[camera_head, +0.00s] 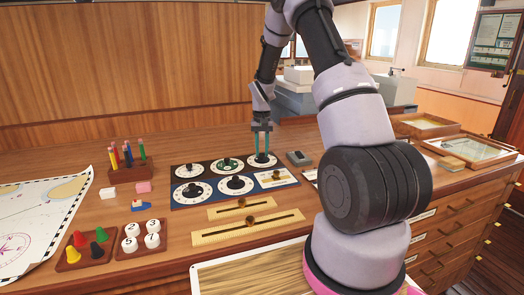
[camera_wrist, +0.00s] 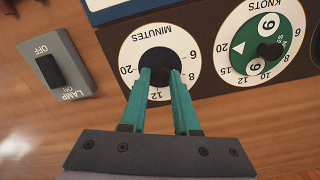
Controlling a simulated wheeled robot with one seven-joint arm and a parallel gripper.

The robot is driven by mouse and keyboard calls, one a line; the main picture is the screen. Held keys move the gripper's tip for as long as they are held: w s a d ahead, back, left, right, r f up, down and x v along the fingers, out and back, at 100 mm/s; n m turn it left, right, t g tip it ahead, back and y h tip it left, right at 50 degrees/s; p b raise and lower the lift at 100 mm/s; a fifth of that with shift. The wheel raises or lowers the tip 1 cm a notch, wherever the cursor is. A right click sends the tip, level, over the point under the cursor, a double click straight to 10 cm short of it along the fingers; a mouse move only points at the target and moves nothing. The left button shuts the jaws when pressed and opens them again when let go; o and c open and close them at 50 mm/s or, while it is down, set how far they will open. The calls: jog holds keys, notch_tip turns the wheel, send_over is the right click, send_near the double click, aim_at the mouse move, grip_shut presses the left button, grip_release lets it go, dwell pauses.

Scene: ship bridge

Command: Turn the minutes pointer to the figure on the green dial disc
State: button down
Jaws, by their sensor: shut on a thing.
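The minutes dial (camera_wrist: 128,52) is a white ring with black figures, including 20, 12, 8 and 6, upside down in the wrist view. My gripper (camera_wrist: 161,76) reaches over its lower rim and is shut on the black minutes pointer (camera_wrist: 157,58) at the centre. The fingers hide part of the pointer and scale, so its exact reading cannot be told. The knots dial (camera_wrist: 228,45) beside it has a green disc (camera_wrist: 244,32) with a white triangle and small white discs bearing a 6 or 9. In the head view, my gripper (camera_head: 262,130) stands over the minutes dial (camera_head: 255,164).
A grey lamp switch (camera_wrist: 62,72) stands close to the minutes dial. More dials (camera_head: 192,192) share the blue board. Two brass-coloured slider rules (camera_head: 247,228), a coloured peg block (camera_head: 130,172), number discs (camera_head: 141,235), cones (camera_head: 88,246) and a chart (camera_head: 35,225) lie around the desk.

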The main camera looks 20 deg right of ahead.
jog(key=n, duration=0.4)
jog(key=shift+n, duration=1.8)
jog(key=c, duration=0.6)
grip_release()
jog(key=shift+c, duration=0.2)
notch_tip(320, 180, up, 11)
